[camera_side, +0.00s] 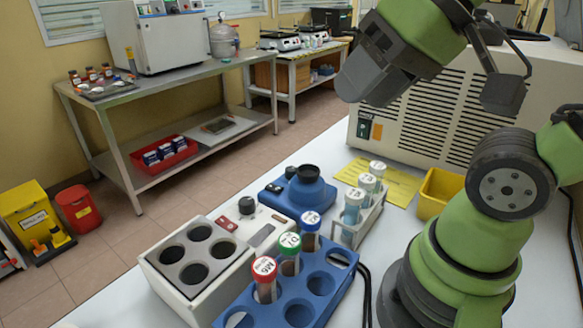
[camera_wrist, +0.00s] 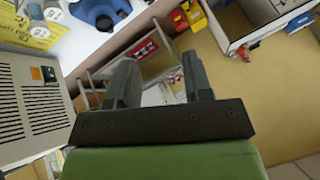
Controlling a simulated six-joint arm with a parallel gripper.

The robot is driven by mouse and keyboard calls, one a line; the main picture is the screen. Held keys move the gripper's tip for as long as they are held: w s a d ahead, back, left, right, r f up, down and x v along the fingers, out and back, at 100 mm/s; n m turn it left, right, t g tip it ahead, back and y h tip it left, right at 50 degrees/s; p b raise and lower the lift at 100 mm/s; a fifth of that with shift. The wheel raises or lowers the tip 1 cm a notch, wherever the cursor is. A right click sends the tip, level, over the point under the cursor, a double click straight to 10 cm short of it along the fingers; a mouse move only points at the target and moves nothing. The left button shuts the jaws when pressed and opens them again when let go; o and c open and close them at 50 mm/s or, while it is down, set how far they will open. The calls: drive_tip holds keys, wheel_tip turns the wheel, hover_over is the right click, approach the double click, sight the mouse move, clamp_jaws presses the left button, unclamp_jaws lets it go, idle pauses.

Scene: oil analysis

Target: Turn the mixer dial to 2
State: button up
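The blue mixer (camera_side: 300,192) with a black cup on top stands on the white bench in the side view. A small dark spot shows on its left face, but I cannot make out a dial mark or number. Part of a blue body, likely the mixer, shows at the top of the wrist view (camera_wrist: 100,12). My gripper (camera_side: 365,78) is high above the bench, up and right of the mixer and well apart from it. In the wrist view my gripper (camera_wrist: 160,78) has its two grey fingers apart with nothing between them.
A white block with four wells (camera_side: 198,262) and a black knob (camera_side: 247,205) stands left of the mixer. A blue rack (camera_side: 330,290) holds capped tubes in front. A white tube rack (camera_side: 357,228), yellow bin (camera_side: 440,192) and vented machine (camera_side: 440,115) stand right.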

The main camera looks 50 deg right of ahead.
drive_tip(key=shift+o, duration=0.6)
drive_tip(key=w+d+n+g+h, duration=0.1)
drive_tip(key=w+d+g, duration=0.1)
drive_tip(key=w, duration=0.6)
drive_tip(key=shift+d, duration=0.5)
drive_tip(key=n+g, duration=0.3)
drive_tip(key=g, duration=0.2)
hover_over(291, 168)
wheel_tip(291, 168, down, 17)
drive_tip(key=shift+h, duration=0.4)
wheel_tip(291, 168, down, 10)
drive_tip(key=shift+f, duration=0.15)
drive_tip(key=c, duration=0.9)
drive_tip(key=shift+c, duration=0.2)
